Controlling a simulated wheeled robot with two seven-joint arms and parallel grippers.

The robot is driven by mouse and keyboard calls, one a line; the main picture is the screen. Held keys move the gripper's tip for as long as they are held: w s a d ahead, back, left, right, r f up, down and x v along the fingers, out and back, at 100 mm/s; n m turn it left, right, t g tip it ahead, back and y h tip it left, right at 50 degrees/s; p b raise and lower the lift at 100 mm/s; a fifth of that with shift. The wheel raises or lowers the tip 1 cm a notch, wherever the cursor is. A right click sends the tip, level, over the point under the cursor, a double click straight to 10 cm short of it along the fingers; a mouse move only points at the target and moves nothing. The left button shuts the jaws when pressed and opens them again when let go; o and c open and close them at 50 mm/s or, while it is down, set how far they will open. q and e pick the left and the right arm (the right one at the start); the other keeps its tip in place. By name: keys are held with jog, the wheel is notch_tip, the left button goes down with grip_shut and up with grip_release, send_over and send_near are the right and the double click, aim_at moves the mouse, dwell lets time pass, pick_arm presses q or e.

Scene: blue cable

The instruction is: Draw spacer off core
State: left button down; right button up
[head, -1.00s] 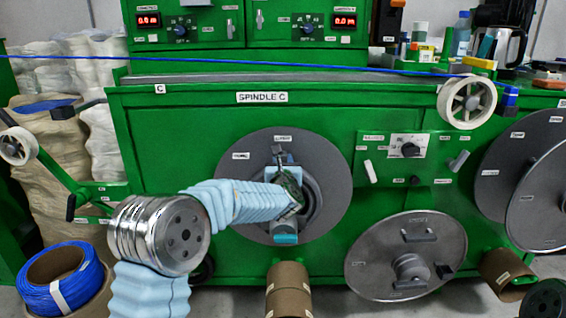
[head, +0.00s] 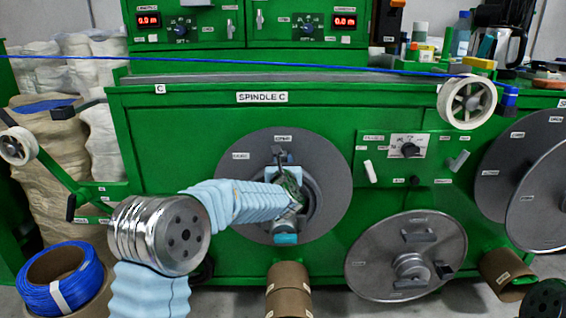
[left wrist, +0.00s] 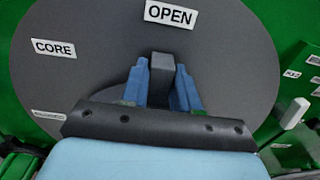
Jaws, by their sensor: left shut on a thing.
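A dark grey disc (head: 250,205) stands upright on the front of the green machine, below the SPINDLE C sign. It also fills the left wrist view (left wrist: 70,90), with OPEN and CORE labels. My left gripper (left wrist: 160,75) is in front of the disc, its two blue fingers closed on the sides of a grey block (left wrist: 160,66) under the OPEN label. I cannot tell whether this block is part of the spacer. In the head view my left arm hides much of the hub; a teal piece (head: 285,239) shows at its lower edge. My right gripper is not in view.
A silver flange disc (head: 400,255) with a handle leans at the machine's lower right. A blue cable (head: 300,66) runs across to a white pulley (head: 467,101). A blue coil (head: 55,285) lies at the lower left.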

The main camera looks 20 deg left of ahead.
pick_arm(q)
jog(key=shift+r, duration=0.5)
dwell(0.6)
jog(key=shift+b+v, duration=1)
jog(key=shift+b, duration=0.2)
dwell(0.6)
jog(key=shift+s+f, duration=0.1)
jog(key=shift+s, duration=0.05)
jog(key=b+v, duration=1)
jog(key=v, duration=1.1)
jog(key=shift+r+b, duration=0.2)
jog(key=shift+b, duration=0.2)
dwell(0.9)
jog(key=shift+s, duration=0.1)
